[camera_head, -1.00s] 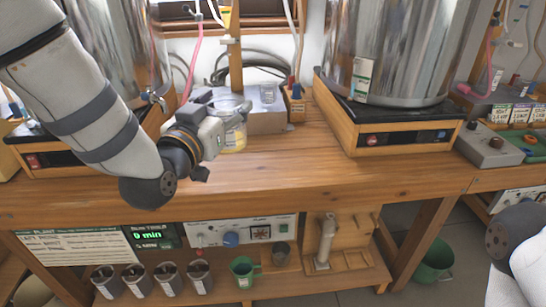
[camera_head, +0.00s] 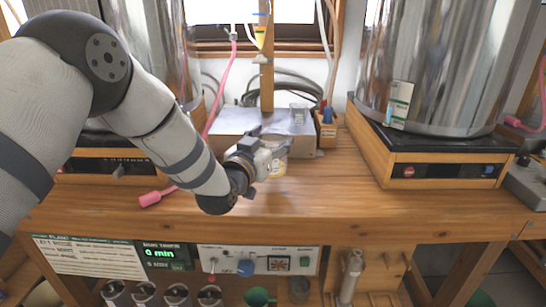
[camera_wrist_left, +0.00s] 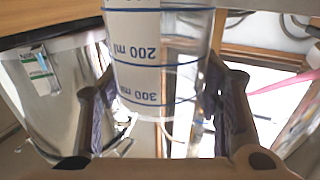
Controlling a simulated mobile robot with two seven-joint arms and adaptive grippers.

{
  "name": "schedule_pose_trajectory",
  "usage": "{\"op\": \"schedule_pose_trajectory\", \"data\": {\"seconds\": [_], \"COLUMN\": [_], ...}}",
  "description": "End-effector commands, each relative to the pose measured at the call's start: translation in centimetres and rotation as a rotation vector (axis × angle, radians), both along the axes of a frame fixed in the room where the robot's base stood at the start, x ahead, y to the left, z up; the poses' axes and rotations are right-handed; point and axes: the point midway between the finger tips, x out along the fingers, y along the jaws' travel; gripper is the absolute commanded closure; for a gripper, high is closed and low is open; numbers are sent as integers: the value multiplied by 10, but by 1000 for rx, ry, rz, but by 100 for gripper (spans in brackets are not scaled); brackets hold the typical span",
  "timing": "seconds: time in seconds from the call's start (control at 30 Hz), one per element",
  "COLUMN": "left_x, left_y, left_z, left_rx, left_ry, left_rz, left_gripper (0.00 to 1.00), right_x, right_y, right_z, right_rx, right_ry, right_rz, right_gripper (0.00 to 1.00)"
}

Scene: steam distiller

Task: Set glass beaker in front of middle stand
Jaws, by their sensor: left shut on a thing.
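The glass beaker (camera_head: 276,164) is held just in front of the middle stand's metal base, above or at the bench top; I cannot tell if it touches the wood. My left gripper (camera_head: 268,153) is shut on it. In the left wrist view the clear beaker (camera_wrist_left: 150,45) with blue volume marks sits between both fingers. The middle stand is a wooden post (camera_head: 267,85) rising from a grey metal box (camera_head: 235,122). My right gripper is out of view.
Large steel vessels stand on both sides. A pink hose (camera_head: 217,105) hangs left of the post. The bench front (camera_head: 310,205) is clear.

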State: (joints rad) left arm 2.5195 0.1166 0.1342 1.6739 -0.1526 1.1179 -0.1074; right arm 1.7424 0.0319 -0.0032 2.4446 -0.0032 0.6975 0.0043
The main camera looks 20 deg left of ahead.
Motion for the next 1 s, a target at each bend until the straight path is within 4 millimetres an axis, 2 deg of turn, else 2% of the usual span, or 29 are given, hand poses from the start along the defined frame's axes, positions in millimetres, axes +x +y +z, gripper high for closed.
{"op": "schedule_pose_trajectory", "data": {"seconds": [0.1,0.27,0.63,0.67,0.7,0.73,1.0], "left_x": [8,7,7,7,7,7,7], "left_y": [0,0,0,0,0,0,0], "left_z": [-10,-37,-40,-40,-40,-40,-39], "left_rx": [0,-1,0,0,0,0,0], "left_ry": [-1,0,-3,-3,-3,-3,-3], "left_rz": [0,0,0,0,0,0,0], "left_gripper": [74,74,74,35,26,22,22], "right_x": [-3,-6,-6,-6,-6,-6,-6], "right_y": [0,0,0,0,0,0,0], "right_z": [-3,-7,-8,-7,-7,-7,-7], "right_rx": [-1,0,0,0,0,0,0], "right_ry": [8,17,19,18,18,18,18], "right_rz": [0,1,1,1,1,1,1], "right_gripper": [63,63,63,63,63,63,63]}}
